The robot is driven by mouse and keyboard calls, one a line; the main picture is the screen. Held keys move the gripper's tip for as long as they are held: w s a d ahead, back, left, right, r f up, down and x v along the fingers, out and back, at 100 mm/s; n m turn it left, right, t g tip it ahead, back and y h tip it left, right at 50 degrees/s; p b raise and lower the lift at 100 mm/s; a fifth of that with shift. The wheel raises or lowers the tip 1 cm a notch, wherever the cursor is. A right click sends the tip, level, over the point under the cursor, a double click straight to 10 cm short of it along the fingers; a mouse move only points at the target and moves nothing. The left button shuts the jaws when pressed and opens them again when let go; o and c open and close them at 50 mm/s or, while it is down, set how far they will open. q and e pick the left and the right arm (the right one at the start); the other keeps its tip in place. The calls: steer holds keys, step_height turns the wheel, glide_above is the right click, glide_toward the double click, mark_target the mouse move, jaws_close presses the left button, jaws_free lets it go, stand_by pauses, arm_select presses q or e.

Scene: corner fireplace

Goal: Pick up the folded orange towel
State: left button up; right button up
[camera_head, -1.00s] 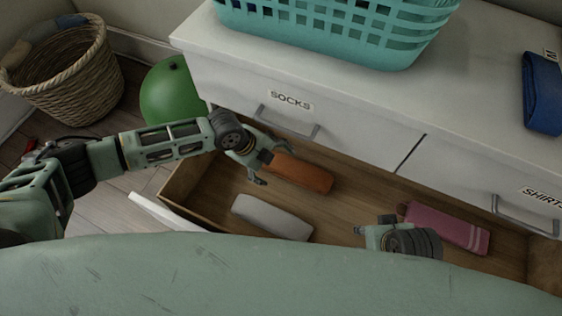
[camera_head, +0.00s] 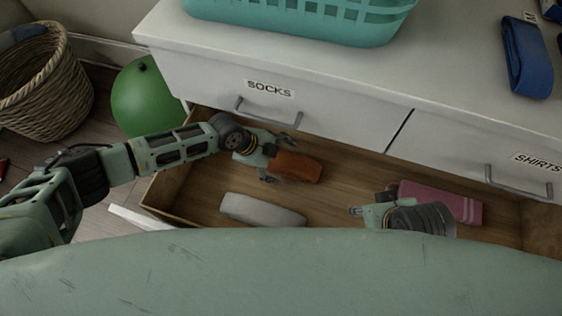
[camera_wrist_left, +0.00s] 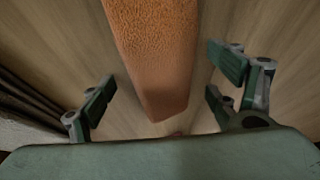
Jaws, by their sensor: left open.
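The folded orange towel (camera_head: 297,167) lies in the open wooden drawer, below the drawer front marked SOCKS. My left gripper (camera_head: 280,160) is open at the towel's left end, and its fingers cover part of that end from the head. In the left wrist view the towel (camera_wrist_left: 155,55) runs between the two spread fingers (camera_wrist_left: 160,100), with a gap on each side and nothing held. My right gripper (camera_head: 358,211) is over the drawer near the pink towel (camera_head: 462,206). It is small and seen from behind, so its jaws are unclear.
A grey-white folded towel (camera_head: 262,210) lies in the drawer's front left. A drawer handle (camera_head: 268,113) sticks out above the orange towel. A teal basket (camera_head: 300,22) and blue folded towel (camera_head: 526,58) are on the dresser top. A green balloon (camera_head: 147,98) is at the left.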

arm_select(q)
steer(key=shift+c, duration=0.3)
steer(key=shift+r, duration=0.1)
steer(key=c, duration=1.3)
steer(key=shift+c, duration=0.2)
